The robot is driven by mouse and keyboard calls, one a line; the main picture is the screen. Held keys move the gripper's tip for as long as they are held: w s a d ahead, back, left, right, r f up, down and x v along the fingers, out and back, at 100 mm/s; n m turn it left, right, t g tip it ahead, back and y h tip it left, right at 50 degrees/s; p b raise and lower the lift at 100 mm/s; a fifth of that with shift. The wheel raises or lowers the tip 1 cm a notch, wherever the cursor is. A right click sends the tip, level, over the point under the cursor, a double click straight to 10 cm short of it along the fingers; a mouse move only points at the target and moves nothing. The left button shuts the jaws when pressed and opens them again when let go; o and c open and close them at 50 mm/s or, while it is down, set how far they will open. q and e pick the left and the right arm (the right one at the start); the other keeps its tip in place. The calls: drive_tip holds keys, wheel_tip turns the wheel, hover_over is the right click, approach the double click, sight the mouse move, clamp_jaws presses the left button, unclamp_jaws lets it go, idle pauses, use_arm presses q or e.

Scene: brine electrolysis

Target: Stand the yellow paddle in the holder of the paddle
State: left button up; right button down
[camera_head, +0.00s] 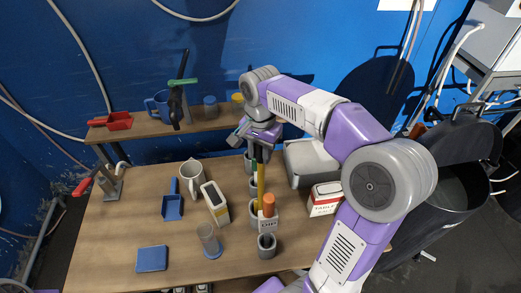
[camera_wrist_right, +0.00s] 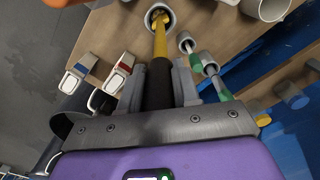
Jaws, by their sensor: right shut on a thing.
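The yellow paddle (camera_head: 260,184) hangs roughly upright below my right gripper (camera_head: 262,138). My right gripper is shut on its black handle (camera_wrist_right: 157,88). In the right wrist view the yellow shaft (camera_wrist_right: 160,45) runs away from the fingers, and its far end shows within the round mouth of a grey cup-shaped holder (camera_wrist_right: 173,22). In the head view this holder (camera_head: 254,216) is partly hidden by the shaft and an orange cylinder. I cannot tell how deep the end sits. My left gripper is not in view.
An orange-topped item (camera_head: 268,203) stands close by the holder, with another grey cup (camera_head: 267,247) in front. A white-and-red box (camera_head: 324,199) and a grey case (camera_head: 308,162) stand to the right. A white mug (camera_head: 192,174) and a blue scoop (camera_head: 172,207) are left.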

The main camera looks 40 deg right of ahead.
drive_tip(key=c, duration=0.7)
unclamp_jaws()
drive_tip(key=shift+c, duration=0.2)
wheel_tip(320, 180, up, 8)
drive_tip(key=shift+f+p, duration=0.15)
drive_tip(key=shift+p, duration=0.6)
